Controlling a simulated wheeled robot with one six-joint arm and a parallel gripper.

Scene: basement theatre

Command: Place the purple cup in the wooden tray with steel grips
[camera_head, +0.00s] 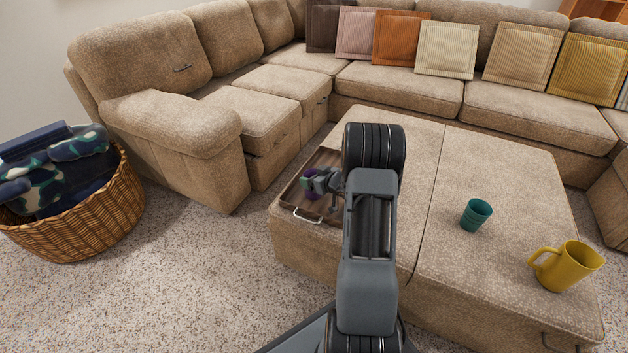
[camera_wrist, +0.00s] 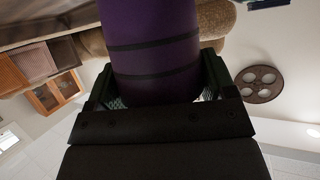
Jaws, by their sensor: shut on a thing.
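The purple cup (camera_wrist: 153,60) fills the upper middle of the wrist view, with dark bands around it. My gripper (camera_wrist: 160,85) is shut on it, a finger on each side. In the head view the purple cup (camera_head: 308,184) shows as a small patch, mostly hidden by my gripper (camera_head: 312,181). The wooden tray (camera_head: 322,209) with steel grips lies on the left part of the ottoman. My gripper and the cup appear over the tray's left side. I cannot tell whether the cup touches the tray. My arm hides the tray's right part.
The tray rests on a beige ottoman (camera_head: 490,175). A teal cup (camera_head: 476,215) and a yellow pitcher (camera_head: 566,267) stand on its right part. A beige sectional sofa (camera_head: 170,150) wraps behind and left. A wicker basket (camera_head: 85,222) with blankets stands on the carpet at far left.

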